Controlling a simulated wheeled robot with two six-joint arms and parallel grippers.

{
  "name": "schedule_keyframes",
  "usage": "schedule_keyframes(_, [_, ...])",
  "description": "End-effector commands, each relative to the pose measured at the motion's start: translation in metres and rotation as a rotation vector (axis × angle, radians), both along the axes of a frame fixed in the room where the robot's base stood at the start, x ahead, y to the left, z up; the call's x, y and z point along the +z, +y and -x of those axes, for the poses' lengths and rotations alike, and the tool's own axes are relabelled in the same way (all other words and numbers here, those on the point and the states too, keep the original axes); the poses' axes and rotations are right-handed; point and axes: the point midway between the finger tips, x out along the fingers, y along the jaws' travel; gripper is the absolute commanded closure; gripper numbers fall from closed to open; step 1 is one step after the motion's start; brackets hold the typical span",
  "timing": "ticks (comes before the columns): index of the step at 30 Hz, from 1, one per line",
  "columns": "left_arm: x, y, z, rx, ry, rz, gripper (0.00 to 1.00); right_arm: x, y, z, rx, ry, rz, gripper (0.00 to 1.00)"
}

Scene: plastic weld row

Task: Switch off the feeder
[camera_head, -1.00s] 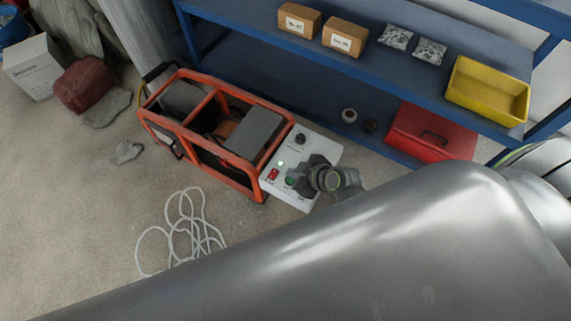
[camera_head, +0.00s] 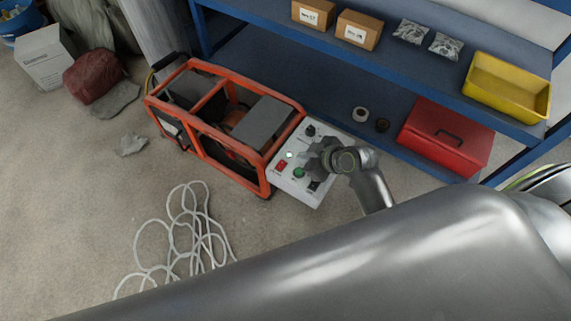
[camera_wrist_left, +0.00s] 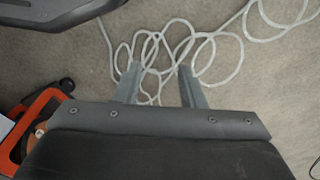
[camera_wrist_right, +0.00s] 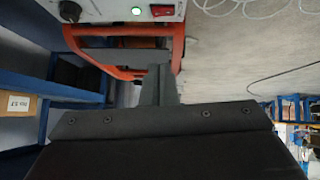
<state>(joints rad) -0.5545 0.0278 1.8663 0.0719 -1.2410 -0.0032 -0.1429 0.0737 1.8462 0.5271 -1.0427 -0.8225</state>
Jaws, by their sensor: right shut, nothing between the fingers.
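The feeder is an orange-framed machine (camera_head: 215,140) on the floor with a white control panel (camera_head: 313,196) at its right end. The panel carries a red switch (camera_head: 281,166), a green button (camera_head: 299,172), a black knob (camera_head: 310,131) and a small lamp (camera_head: 289,154). In the right wrist view the lamp (camera_wrist_right: 137,11) glows green beside the red switch (camera_wrist_right: 163,12). My right gripper (camera_head: 318,158) is shut and empty over the panel, hiding part of it; contact cannot be told. My left gripper (camera_wrist_left: 158,80) is open and empty above the floor.
A white cord (camera_head: 180,235) lies coiled on the floor in front of the feeder. A blue shelf (camera_head: 420,85) stands behind, with a red toolbox (camera_head: 445,138) and a yellow bin (camera_head: 507,90). My grey arm link fills the lower foreground.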

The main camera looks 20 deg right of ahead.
Motion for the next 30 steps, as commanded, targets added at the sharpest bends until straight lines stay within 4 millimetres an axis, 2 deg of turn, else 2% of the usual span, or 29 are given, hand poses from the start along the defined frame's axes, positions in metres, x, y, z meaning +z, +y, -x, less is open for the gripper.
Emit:
schedule_keyframes(12, [0.003, -0.001, 0.0, 0.001, 0.0, 0.002, 0.64, 0.0, 0.0, -0.001, -0.001, -0.001, 0.001, 1.0])
schedule_keyframes(17, [0.007, -0.002, -0.001, 0.001, -0.004, 0.006, 0.64, -0.007, 0.003, -0.006, -0.001, 0.0, -0.001, 1.0])
schedule_keyframes(21, [0.019, -0.005, -0.002, 0.004, -0.011, 0.015, 0.64, -0.021, 0.01, -0.018, 0.0, 0.0, -0.002, 1.0])
schedule_keyframes(30, [0.034, -0.01, -0.014, 0.002, -0.104, 0.046, 0.64, -0.066, 0.033, -0.057, 0.0, 0.0, 0.0, 1.0])
